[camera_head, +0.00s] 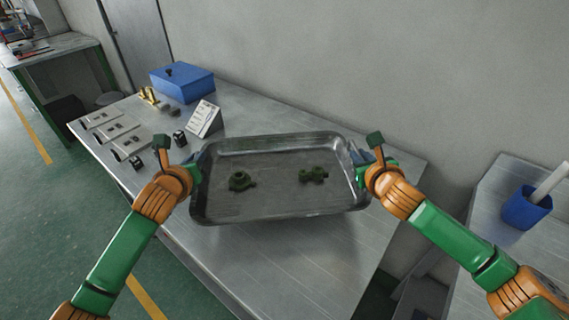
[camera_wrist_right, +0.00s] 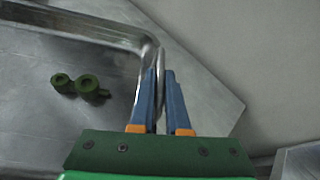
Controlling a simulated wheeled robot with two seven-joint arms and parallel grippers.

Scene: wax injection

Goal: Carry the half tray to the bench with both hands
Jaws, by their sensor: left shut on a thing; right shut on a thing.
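The half tray (camera_head: 280,205) is a shallow metal tray with a rounded rim, held roughly level above the bench (camera_head: 260,270). Two small dark green parts lie in it, one on the left (camera_head: 241,180) and one on the right (camera_head: 313,175). My left gripper (camera_head: 197,166) is at the tray's left end, shut on its edge; its fingertips are mostly hidden. My right gripper (camera_head: 357,160) is shut on the right end. In the right wrist view the blue fingers (camera_wrist_right: 162,100) close around the tray's rim (camera_wrist_right: 110,32). The green part on the right also shows there (camera_wrist_right: 80,87).
On the bench's left part are a blue box (camera_head: 183,82), a white sign card (camera_head: 205,119), several grey blocks (camera_head: 115,133) and brass pieces (camera_head: 149,95). A blue cup (camera_head: 526,207) stands on another surface at right. Bare bench shows in front of the tray.

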